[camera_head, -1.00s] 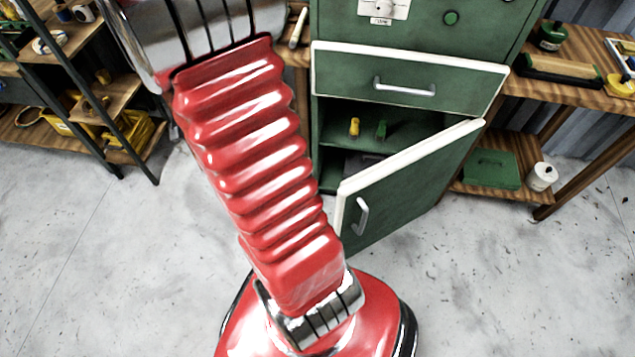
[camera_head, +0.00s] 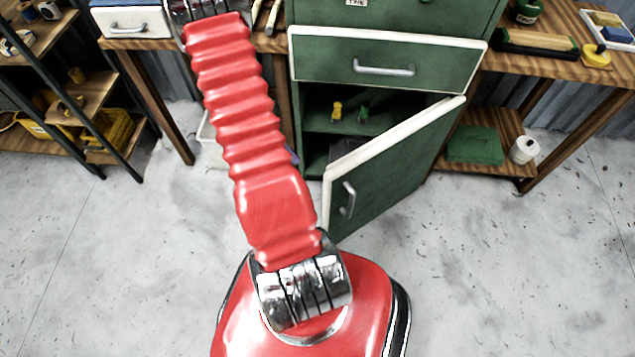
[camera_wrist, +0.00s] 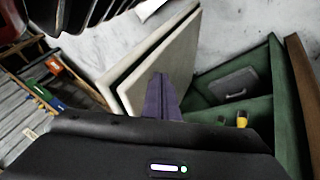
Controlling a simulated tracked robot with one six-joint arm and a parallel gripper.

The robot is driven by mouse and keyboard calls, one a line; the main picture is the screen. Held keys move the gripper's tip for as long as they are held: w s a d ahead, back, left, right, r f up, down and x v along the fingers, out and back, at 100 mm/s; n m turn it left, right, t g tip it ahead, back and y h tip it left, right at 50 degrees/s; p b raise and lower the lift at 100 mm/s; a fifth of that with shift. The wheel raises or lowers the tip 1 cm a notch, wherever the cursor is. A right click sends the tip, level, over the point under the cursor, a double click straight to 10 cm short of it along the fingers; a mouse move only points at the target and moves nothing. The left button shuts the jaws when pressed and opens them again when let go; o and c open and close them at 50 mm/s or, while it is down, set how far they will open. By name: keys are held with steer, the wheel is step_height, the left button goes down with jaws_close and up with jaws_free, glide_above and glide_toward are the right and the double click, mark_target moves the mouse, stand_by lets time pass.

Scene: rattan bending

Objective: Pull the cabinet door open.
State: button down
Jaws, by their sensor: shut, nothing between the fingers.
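The green cabinet door (camera_head: 385,180) with a white edge stands ajar, swung out from the lower part of the green cabinet (camera_head: 390,15). Its silver handle (camera_head: 347,200) is on the front face, near the free edge. In the wrist view, a pale panel (camera_wrist: 125,65), likely the door, lies beyond my gripper (camera_wrist: 160,82). My purple fingers are shut and empty, overlapping the panel in the picture. I cannot tell whether they touch it.
A shut drawer (camera_head: 450,68) is above the door. Small yellow and green items stand on the inner shelf (camera_head: 400,125). A wooden bench (camera_head: 560,80) is at right, with a green box (camera_head: 475,145) on its lower shelf. The grey floor before the door is clear.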

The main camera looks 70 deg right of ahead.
stand_by(0.3)
steer(key=s+a+f, duration=0.2)
steer(key=s+f, duration=0.6)
steer(key=s, duration=0.1)
steer(key=shift+a, duration=0.15)
stand_by(0.3)
steer(key=shift+s, duration=0.1)
